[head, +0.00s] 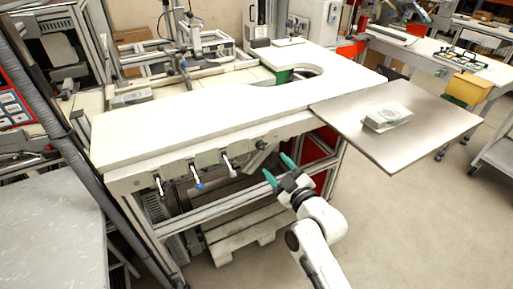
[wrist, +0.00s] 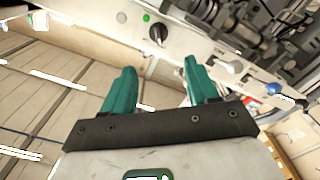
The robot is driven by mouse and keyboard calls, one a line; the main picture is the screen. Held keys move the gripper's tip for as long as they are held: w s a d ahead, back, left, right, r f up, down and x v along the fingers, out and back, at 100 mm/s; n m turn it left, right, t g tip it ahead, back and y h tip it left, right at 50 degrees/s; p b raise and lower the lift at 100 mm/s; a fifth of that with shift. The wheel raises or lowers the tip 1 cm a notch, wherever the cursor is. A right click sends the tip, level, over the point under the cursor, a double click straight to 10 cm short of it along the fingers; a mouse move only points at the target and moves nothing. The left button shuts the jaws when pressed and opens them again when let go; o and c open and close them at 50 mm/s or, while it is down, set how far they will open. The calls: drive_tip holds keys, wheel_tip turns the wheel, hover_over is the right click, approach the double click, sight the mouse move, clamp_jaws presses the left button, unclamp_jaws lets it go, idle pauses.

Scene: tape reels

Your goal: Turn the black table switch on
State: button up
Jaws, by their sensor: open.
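The black table switch (wrist: 157,33) is a round knob on the pale front panel under the worktop, at the top middle of the wrist view. A small green light (wrist: 146,17) is beside it. In the head view a small dark knob (head: 262,145) shows on the panel under the table edge. My gripper (head: 279,169) is open and empty, its teal fingers pointing up toward the panel. In the wrist view the fingers (wrist: 159,65) stand apart below the knob, with the knob lined up between them and clear of both. The switch setting is too small to tell.
Several lever handles hang from the panel to the left, one with a blue tip (head: 197,185). The white worktop (head: 190,115) overhangs the panel. A grey metal shelf (head: 440,115) with a boxed item (head: 388,117) juts out right. Floor is open at the lower right.

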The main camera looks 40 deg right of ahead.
sight(260, 146)
drive_tip(key=p+x, duration=0.1)
drive_tip(key=x, duration=0.8)
drive_tip(key=shift+w, duration=0.25)
drive_tip(key=shift+c, duration=0.3)
drive_tip(key=c, duration=1)
